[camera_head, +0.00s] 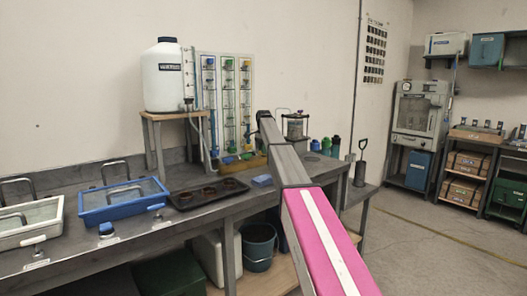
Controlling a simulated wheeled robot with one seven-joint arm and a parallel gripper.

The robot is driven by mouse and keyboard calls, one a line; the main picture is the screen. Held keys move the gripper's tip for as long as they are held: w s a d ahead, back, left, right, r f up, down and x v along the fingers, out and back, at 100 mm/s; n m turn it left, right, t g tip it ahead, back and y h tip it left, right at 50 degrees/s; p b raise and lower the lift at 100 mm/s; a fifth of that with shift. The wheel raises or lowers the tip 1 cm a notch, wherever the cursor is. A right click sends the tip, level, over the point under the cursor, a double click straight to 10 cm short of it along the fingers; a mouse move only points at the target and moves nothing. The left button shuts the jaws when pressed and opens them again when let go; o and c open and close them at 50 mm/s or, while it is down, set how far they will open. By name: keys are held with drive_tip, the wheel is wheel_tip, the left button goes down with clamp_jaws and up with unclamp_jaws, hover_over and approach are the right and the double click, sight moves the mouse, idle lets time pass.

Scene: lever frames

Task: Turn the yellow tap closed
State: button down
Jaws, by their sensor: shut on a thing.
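A panel with three upright columns (227,100) stands on the bench against the wall. Its columns have blue, green and yellow parts at the top, and a yellow part (246,65) tops the right column. I cannot tell at this size which yellow part is the tap or how it is turned. My arm reaches from the lower right up to just right of the panel's lower half. My gripper is not visible; the far end of my arm is hidden behind its nearer links.
A white jug (164,80) stands on a raised wooden stand left of the panel. A dark tray (208,193), a blue-framed tray (124,200) and a white-framed tray (30,221) lie on the bench. A lidded clear container (295,126) stands right of my arm.

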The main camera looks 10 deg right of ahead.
drive_tip(key=c, duration=1.1)
unclamp_jaws()
drive_tip(key=shift+c, duration=0.2)
wheel_tip(320, 180, up, 11)
drive_tip(key=shift+f, duration=0.1)
